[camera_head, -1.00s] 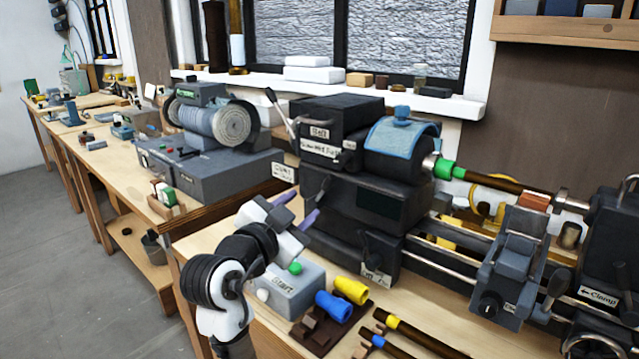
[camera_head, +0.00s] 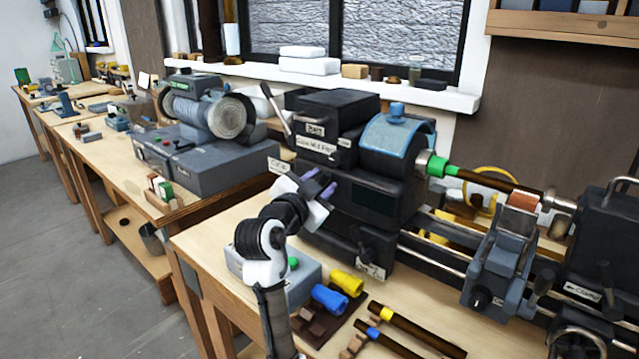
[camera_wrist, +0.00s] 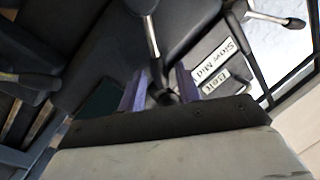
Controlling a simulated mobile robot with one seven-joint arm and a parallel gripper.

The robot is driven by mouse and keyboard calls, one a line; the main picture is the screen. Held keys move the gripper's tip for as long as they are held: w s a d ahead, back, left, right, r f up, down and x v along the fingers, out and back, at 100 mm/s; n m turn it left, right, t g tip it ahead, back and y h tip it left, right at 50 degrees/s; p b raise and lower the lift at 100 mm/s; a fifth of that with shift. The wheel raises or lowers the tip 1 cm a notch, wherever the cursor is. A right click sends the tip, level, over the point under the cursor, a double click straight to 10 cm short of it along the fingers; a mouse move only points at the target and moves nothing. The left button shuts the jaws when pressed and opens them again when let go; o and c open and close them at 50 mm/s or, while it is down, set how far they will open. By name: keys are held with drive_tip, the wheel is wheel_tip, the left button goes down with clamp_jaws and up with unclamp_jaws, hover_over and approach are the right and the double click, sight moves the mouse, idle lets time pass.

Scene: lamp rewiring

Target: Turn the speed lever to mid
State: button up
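The dark lathe headstock (camera_head: 335,110) stands at centre, with a "Slow Mid Fast" label (camera_head: 316,146) on its front. My gripper (camera_head: 319,182) is open just below that label, its two lilac fingers apart. In the wrist view a lever with a silver shaft (camera_wrist: 151,38) and dark knob runs down to a dark end between my fingers (camera_wrist: 160,92); it looks like the speed lever. The "Slow Mid" label (camera_wrist: 214,60) is beside it, with "Fast" not seen. I cannot tell whether the fingers touch the lever. In the head view my gripper hides this lever.
Another long lever (camera_head: 277,108) rises at the headstock's left; it also shows in the wrist view (camera_wrist: 272,18), near the "Belt" label (camera_wrist: 219,82). A grey box with a green button (camera_head: 293,263), a blue cup (camera_head: 329,298) and a yellow cup (camera_head: 346,282) are below my gripper.

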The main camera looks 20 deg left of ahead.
clamp_jaws()
drive_tip(key=shift+w+a+r+n+g+p, duration=0.15)
drive_tip(key=shift+a+r+n+p, duration=0.25)
drive_tip(key=shift+n+p, duration=0.25)
drive_tip(key=shift+w+a+r+n+g+p, duration=0.15)
drive_tip(key=shift+a+r+n+p, duration=0.1)
drive_tip(key=shift+a+n+p, duration=0.25)
drive_tip(key=shift+w+a+r+n+g+p, duration=0.15)
drive_tip(key=shift+a+n+p, duration=0.2)
drive_tip(key=shift+n+p, duration=0.25)
drive_tip(key=shift+w+a+r+n+g+p, duration=0.15)
drive_tip(key=shift+a+n+p, duration=0.25)
drive_tip(key=shift+n, duration=0.25)
drive_tip(key=shift+w+a+f+n+p, duration=0.1)
drive_tip(key=shift+a+f+n+p, duration=0.1)
drive_tip(key=shift+a+n+p, duration=0.25)
drive_tip(key=shift+o, duration=1)
unclamp_jaws()
